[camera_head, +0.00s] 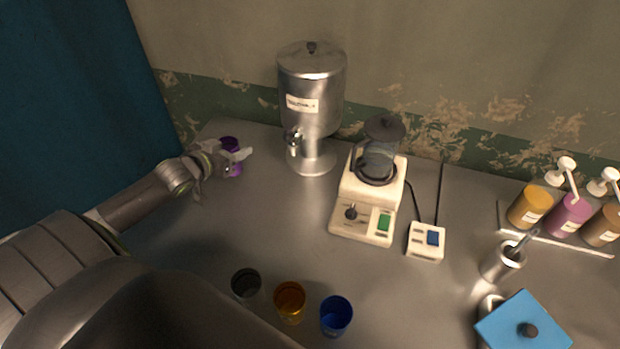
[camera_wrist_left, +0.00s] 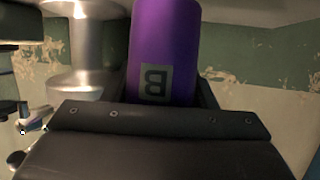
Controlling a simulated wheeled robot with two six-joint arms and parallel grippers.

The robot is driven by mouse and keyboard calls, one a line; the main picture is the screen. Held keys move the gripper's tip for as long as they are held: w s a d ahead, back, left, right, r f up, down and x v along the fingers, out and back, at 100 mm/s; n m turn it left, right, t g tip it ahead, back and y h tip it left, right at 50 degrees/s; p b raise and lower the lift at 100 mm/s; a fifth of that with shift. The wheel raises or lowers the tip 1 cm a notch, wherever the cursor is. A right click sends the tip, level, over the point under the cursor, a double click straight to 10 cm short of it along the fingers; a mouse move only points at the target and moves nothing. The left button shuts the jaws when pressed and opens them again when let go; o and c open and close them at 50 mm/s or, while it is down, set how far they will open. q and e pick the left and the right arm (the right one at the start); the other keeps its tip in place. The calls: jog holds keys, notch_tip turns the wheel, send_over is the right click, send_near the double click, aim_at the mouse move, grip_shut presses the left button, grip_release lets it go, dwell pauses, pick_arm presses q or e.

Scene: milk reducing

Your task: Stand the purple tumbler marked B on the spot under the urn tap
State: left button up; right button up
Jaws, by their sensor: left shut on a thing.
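The purple tumbler (camera_head: 236,169) is in my left gripper (camera_head: 236,157), at the back left of the counter. In the left wrist view the tumbler (camera_wrist_left: 165,45) shows its label B, upside down in that picture, between the fingers. The left gripper is shut on it. I cannot tell whether its base touches the counter. The steel urn (camera_head: 312,95) stands to the right of the tumbler, with its tap (camera_head: 294,140) on its front left side. The spot under the tap is hard to make out. My right gripper is not in view.
Black (camera_head: 246,284), amber (camera_head: 290,302) and blue (camera_head: 336,316) tumblers stand at the front. A blender-like machine (camera_head: 362,207) and a small switch box (camera_head: 426,241) are right of the urn. Pump bottles (camera_head: 570,214) stand far right. The counter between tumbler and urn is clear.

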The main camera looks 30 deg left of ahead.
pick_arm(q)
jog(key=shift+w+d+f+p, duration=0.45)
jog(key=shift+w+d+p, duration=0.4)
jog(key=shift+d, duration=1.9)
jog(key=shift+w+d+f+p, duration=0.45)
jog(key=shift+w+d+p, duration=0.4)
jog(key=shift+d, duration=1.95)
jog(key=shift+w+d+f+p, duration=0.55)
jog(key=shift+d+p, duration=0.5)
jog(key=shift+d, duration=1.7)
jog(key=shift+w+f, duration=0.1)
jog(key=shift+f, duration=0.1)
jog(key=shift+f, duration=0.1)
jog(key=o, duration=1)
